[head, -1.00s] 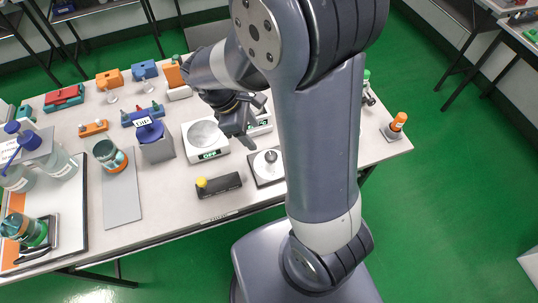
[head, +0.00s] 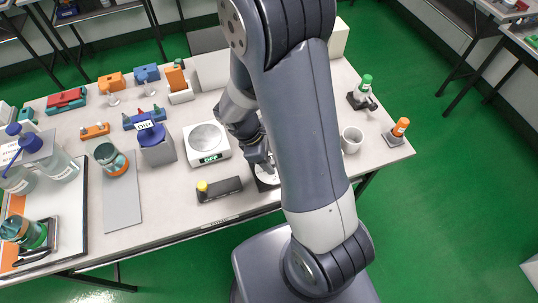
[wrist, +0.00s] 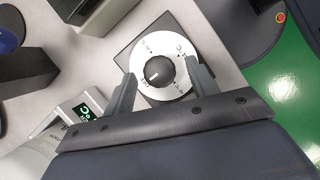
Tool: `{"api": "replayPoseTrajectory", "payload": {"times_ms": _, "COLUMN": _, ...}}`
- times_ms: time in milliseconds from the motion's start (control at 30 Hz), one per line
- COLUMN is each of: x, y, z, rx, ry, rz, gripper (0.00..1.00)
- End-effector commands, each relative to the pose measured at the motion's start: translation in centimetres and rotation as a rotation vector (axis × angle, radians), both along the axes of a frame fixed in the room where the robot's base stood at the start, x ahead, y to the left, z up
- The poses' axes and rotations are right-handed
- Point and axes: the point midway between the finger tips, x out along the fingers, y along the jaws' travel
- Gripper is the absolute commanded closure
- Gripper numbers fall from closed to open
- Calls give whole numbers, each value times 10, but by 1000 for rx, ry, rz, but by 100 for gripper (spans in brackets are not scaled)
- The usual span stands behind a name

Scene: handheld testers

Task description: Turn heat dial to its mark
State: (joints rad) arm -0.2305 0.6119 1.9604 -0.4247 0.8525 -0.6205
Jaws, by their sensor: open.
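The heat dial (wrist: 160,72) is a dark round knob with a white pointer line, set on a silver disc with printed marks on a dark square plate. Its pointer line is toward the lower left, near a printed word at the disc's edge. My gripper (wrist: 159,70) is open, with one finger on each side of the knob and gaps between them and it. I cannot tell how far above the disc the fingertips are. In the head view my gripper (head: 264,163) is over the dial's plate (head: 268,184), and my arm hides most of both.
A device with a lit green display (wrist: 87,112) stands left of the dial. In the head view, a scale (head: 207,142) and a dark block with a yellow knob (head: 219,189) are left of my gripper. A white mug (head: 352,140) stands to the right.

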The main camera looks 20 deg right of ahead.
Motion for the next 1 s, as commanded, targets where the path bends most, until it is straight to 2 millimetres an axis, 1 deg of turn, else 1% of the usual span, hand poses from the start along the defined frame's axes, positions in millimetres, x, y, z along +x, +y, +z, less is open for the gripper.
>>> {"api": "replayPoseTrajectory", "payload": {"times_ms": 67, "x": 0, "y": 0, "z": 0, "rx": 0, "ry": 0, "rz": 0, "gripper": 45}}
{"api": "replayPoseTrajectory", "payload": {"times_ms": 100, "x": 0, "y": 0, "z": 0, "rx": 0, "ry": 0, "rz": 0, "gripper": 46}}
{"api": "replayPoseTrajectory", "payload": {"times_ms": 600, "x": 0, "y": 0, "z": 0, "rx": 0, "ry": 0, "rz": 0, "gripper": 87}}
{"api": "replayPoseTrajectory", "payload": {"times_ms": 633, "x": 0, "y": 0, "z": 0, "rx": 0, "ry": 0, "rz": 0, "gripper": 89}}
{"api": "replayPoseTrajectory", "payload": {"times_ms": 867, "x": 0, "y": 0, "z": 0, "rx": -1, "ry": 1, "rz": -22, "gripper": 89}}
{"api": "replayPoseTrajectory", "payload": {"times_ms": 1000, "x": 1, "y": -1, "z": 0, "rx": 0, "ry": 0, "rz": -75, "gripper": 89}}
